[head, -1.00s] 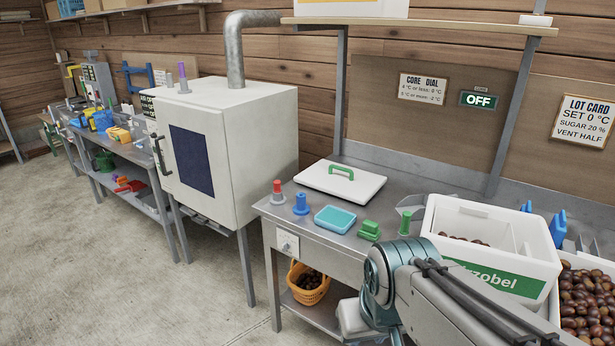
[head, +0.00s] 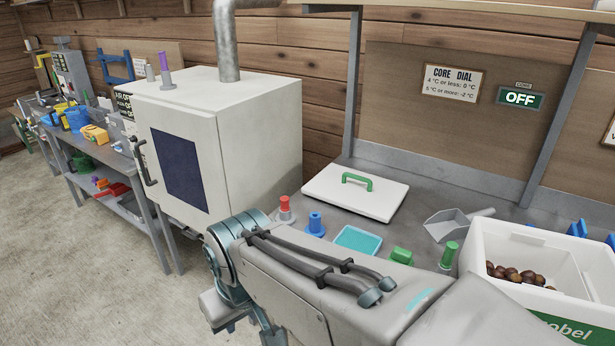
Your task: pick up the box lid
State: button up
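The box lid (head: 330,192) is a flat white slab with a green arched handle (head: 357,181) on top. It lies flat on the grey metal bench, right of the white cabinet. Nothing covers it. My arm reaches across the lower middle of the head view, in front of the bench and nearer to me than the lid. My gripper's fingers do not show, so I cannot see whether they hold anything.
In front of the lid stand a red-topped piece (head: 285,208), a blue piece (head: 315,225), a teal tray (head: 358,240) and a green block (head: 401,256). A metal scoop (head: 445,226) and a white crate (head: 497,245) with chestnuts are to the right. The white cabinet (head: 255,130) stands left.

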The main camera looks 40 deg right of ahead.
aim_at(378, 198)
jog(key=z, duration=0.35)
jog(key=i, duration=0.8)
jog(key=z, duration=1.1)
jog(key=i, duration=0.45)
jog(key=z, duration=0.5)
